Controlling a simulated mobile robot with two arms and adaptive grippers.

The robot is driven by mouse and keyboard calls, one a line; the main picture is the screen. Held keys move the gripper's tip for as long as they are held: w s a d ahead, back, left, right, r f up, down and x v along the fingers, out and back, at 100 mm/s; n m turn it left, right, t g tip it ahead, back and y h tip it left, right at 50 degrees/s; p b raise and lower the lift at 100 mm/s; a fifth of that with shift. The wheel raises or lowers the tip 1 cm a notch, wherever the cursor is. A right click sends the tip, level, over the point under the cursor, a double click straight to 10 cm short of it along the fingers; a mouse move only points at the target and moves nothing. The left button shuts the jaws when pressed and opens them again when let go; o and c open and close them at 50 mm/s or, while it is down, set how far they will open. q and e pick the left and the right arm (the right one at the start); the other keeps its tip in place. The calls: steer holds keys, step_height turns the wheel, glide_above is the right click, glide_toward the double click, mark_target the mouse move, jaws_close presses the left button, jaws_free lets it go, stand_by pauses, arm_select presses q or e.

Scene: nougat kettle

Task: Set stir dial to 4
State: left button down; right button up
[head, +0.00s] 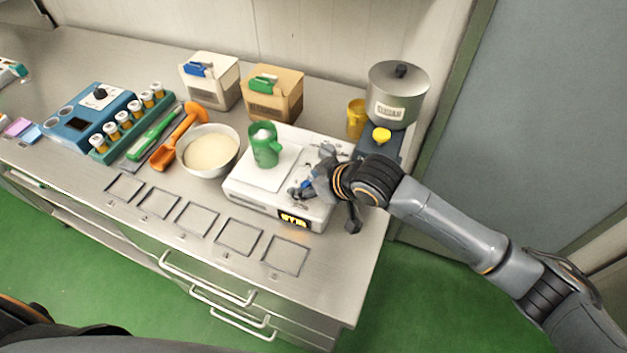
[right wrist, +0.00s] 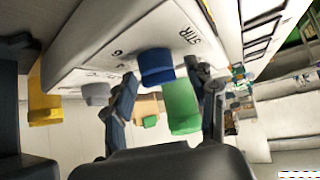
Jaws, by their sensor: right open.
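The white hot plate unit (head: 275,200) stands near the right end of the bench, with a lit yellow display on its front. The blue stir dial (right wrist: 156,66) sits on its panel beside the printed word STIR in the right wrist view. Its pointer setting cannot be read. A grey dial (right wrist: 96,93) sits farther left on that panel. My right gripper (head: 313,173) is over the panel. In the right wrist view my right gripper (right wrist: 164,82) is open, with the blue dial between its fingers; contact cannot be made out. My left gripper is out of view.
A green jug (head: 265,150) stands on the hot plate, close to my right gripper. A yellow cup (head: 356,118) and a steel pot (head: 398,90) stand behind it. A bowl of white powder (head: 210,152) stands left. Empty marked squares line the bench front.

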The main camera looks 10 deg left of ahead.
steer(key=v, duration=1.2)
steer(key=s+d+f+m+g+h, duration=0.1)
steer(key=s+d+f+m+h, duration=0.35)
steer(key=s+d+f, duration=0.5)
steer(key=s+d+f+m+h, duration=0.3)
steer(key=s+d+f+m, duration=0.3)
steer(key=s+d, duration=0.6)
step_height(320, 180, down, 28)
steer(key=d+n+g+b, duration=0.1)
steer(key=d+n+g, duration=0.1)
steer(key=s+d+f+g+b, duration=0.1)
steer(key=s+d+f, duration=0.2)
steer(key=s+f, duration=1.3)
step_height(320, 180, down, 2)
steer(key=shift+d+f+b, duration=0.1)
steer(key=shift+d+b, duration=0.05)
steer(key=shift+b, duration=0.15)
